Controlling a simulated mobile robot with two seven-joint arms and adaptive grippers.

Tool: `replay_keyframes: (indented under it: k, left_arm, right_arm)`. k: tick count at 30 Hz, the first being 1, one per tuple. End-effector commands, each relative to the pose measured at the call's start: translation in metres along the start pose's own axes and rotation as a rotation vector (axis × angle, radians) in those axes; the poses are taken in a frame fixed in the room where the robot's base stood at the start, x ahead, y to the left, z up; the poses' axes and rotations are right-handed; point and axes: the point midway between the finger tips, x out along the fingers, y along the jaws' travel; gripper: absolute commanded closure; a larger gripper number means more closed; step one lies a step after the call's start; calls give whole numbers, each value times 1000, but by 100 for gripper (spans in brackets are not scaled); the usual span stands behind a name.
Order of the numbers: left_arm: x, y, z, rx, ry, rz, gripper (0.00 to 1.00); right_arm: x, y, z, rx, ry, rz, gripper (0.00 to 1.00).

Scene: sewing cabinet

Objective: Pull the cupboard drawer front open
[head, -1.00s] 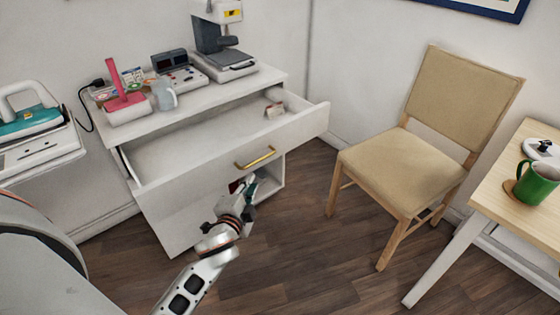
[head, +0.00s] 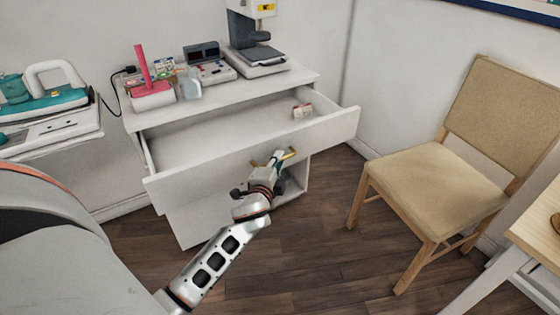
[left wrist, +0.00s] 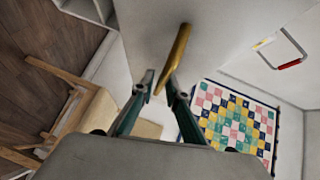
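The white cupboard (head: 190,215) has its wide top drawer standing out, its inside exposed. The drawer front (head: 215,170) carries a brass bar handle (head: 286,158). My left gripper (head: 277,158) is at this handle and covers part of it. In the left wrist view, the brass handle (left wrist: 178,58) runs up from the fingertips. The two fingers of my left gripper (left wrist: 159,82) are apart, with the handle's near end between them; a gap shows, and I cannot tell whether either finger touches it. My right gripper is in neither view.
A small box (head: 302,111) lies in the drawer. A machine (head: 255,45), a pink-and-white item (head: 150,88) and a clear jug (head: 189,88) stand on the cupboard top. A beige chair (head: 425,175) stands right. Bare floor (head: 320,240) lies in front.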

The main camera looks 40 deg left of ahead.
Motion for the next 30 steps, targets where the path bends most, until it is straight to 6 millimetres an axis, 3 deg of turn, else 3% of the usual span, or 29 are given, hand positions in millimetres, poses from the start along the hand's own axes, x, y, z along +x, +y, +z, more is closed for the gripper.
replay_keyframes:
  k: [10,12,19,30]
  left_arm:
    - [4,-1,0,-1,1,0,86]
    - [4,0,0,-1,1,0,100]
    - [3,0,-2,-2,1,0,100]
    - [-32,10,-37,-3,1,0,100]
  right_arm:
    - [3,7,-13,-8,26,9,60]
    - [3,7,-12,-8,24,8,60]
    - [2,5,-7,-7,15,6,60]
    - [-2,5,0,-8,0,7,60]
